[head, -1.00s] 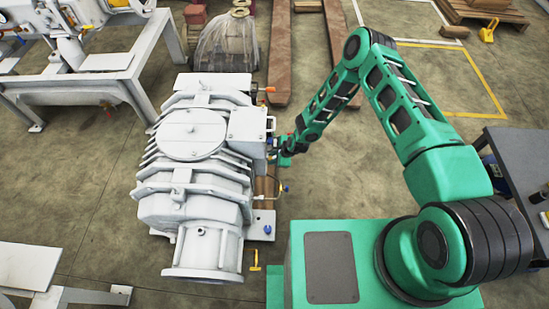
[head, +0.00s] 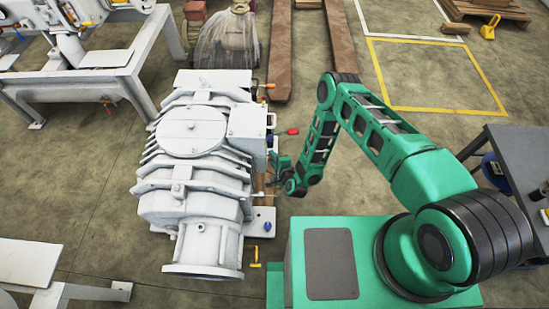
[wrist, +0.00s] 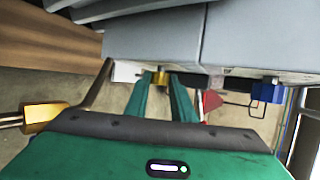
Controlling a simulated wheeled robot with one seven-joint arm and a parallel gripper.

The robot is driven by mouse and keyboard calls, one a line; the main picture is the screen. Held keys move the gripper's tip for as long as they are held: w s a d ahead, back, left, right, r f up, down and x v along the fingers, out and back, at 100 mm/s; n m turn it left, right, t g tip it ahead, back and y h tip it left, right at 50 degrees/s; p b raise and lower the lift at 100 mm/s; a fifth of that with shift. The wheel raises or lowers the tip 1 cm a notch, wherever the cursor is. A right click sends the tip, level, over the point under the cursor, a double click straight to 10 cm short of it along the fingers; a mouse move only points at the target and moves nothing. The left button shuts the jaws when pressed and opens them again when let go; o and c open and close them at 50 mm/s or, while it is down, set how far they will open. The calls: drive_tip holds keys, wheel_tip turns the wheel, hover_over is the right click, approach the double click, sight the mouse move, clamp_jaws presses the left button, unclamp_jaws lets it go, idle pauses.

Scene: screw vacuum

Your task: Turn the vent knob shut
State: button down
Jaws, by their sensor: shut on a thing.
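The white pump (head: 195,180) stands left of my arm in the head view. My gripper (head: 273,182) is low at its right side, close to the housing. In the wrist view my gripper (wrist: 160,82) has its two green fingers close together around a small brass knob (wrist: 160,76) under the grey housing. It is shut on this knob, which I take to be the vent knob. Only the knob's end shows between the fingertips. Its turned position cannot be told. In the head view my gripper and arm hide it.
A red-handled lever (head: 287,132) and an orange one (head: 268,86) stick out from the pump's right side. A blue knob (head: 267,227) sits near its base. A blue fitting (wrist: 268,92) and a brass piece (wrist: 45,116) flank my gripper. Open floor lies behind my arm.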

drive_tip(key=shift+s+a, duration=0.1)
drive_tip(key=shift+a, duration=0.15)
idle(0.3)
drive_tip(key=c, duration=1.5)
unclamp_jaws()
drive_tip(key=shift+d, duration=0.1)
drive_tip(key=v, duration=1)
drive_tip(key=shift+s+d+f, duration=0.1)
drive_tip(key=shift+s, duration=0.25)
